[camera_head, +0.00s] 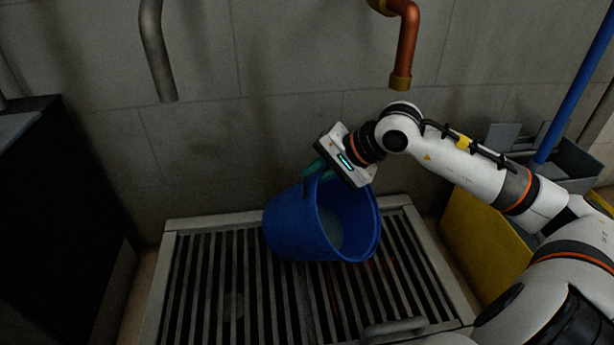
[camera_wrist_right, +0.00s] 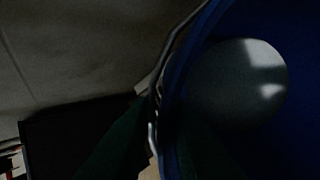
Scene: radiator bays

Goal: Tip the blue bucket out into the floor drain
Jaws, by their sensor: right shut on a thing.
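The blue bucket (camera_head: 295,225) is tilted over the floor drain (camera_head: 205,275), its mouth facing right and toward me. My right gripper (camera_head: 318,174) is shut on the bucket's upper rim. In the right wrist view the dark blue bucket wall (camera_wrist_right: 225,25) fills the right side, with a grey, shiny round patch inside. I cannot tell whether that patch is water or the bottom. The head view shows grey inside it too. The bucket's low side is just over or touching the grate; I cannot tell which. My left gripper is out of view.
A copper pipe (camera_head: 407,45) and a grey pipe (camera_head: 155,50) hang down by the back wall. A yellow container (camera_head: 480,240) with a grey top and a blue pole (camera_head: 575,85) stands at the right. A dark cabinet (camera_head: 60,200) stands at the left. A grey handle (camera_head: 395,327) lies at the grate's front.

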